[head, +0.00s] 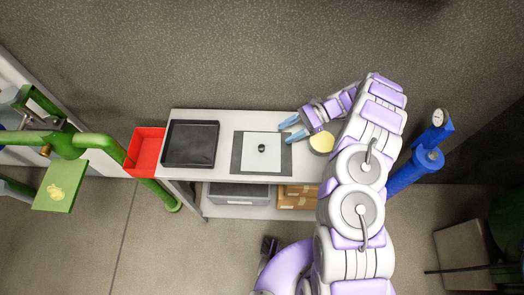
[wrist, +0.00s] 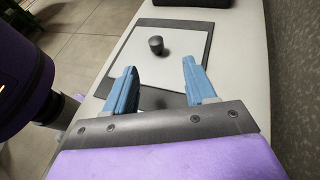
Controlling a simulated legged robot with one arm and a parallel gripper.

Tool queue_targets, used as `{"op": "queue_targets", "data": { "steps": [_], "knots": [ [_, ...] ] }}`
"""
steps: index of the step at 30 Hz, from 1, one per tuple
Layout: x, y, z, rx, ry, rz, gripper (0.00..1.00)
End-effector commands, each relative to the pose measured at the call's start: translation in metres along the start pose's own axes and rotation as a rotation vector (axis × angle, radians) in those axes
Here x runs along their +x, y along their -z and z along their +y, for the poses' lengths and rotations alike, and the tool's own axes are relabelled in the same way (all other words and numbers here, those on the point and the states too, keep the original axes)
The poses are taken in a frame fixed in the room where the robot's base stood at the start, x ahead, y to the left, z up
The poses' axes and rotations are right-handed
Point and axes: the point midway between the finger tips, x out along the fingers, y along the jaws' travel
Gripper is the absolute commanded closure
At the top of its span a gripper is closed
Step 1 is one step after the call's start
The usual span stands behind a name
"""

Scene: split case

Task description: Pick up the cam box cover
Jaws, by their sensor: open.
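The cam box cover appears to be the light square plate (head: 255,163) with a short black knob (head: 262,148) standing upright on it. It lies on a dark square base (head: 236,158) on the table. In the wrist view the plate (wrist: 135,62) and its knob (wrist: 156,45) are ahead of the fingertips. My gripper (head: 285,132) is at the plate's upper right, its two blue fingers apart and empty. In the wrist view the knob is just beyond the gap between the fingers (wrist: 160,66), not touched.
A black tray (head: 190,164) is left of the base on the white table (head: 222,118), with a red bin (head: 146,146) at the table's left end. A round yellow item (head: 321,143) is beside my gripper. Boxes (head: 298,197) sit on the shelf below.

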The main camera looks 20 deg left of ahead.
Motion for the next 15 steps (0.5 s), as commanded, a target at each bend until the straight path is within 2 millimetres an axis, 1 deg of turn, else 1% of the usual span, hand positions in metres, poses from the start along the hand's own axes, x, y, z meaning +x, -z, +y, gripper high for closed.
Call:
{"op": "queue_targets", "data": {
  "steps": [1,3,7,10,15],
  "knots": [
    [0.011,0.001,0.0,0.0,-0.001,-0.001,0.45],
    [0.025,0.0,0.001,0.002,-0.003,-0.004,0.45],
    [0.047,0.001,0.0,0.0,-0.001,0.0,0.45],
    [0.058,0.001,0.001,0.002,-0.001,-0.003,0.45],
    [0.065,0.0,0.001,0.002,0.0,-0.001,0.45]
  ]
}}
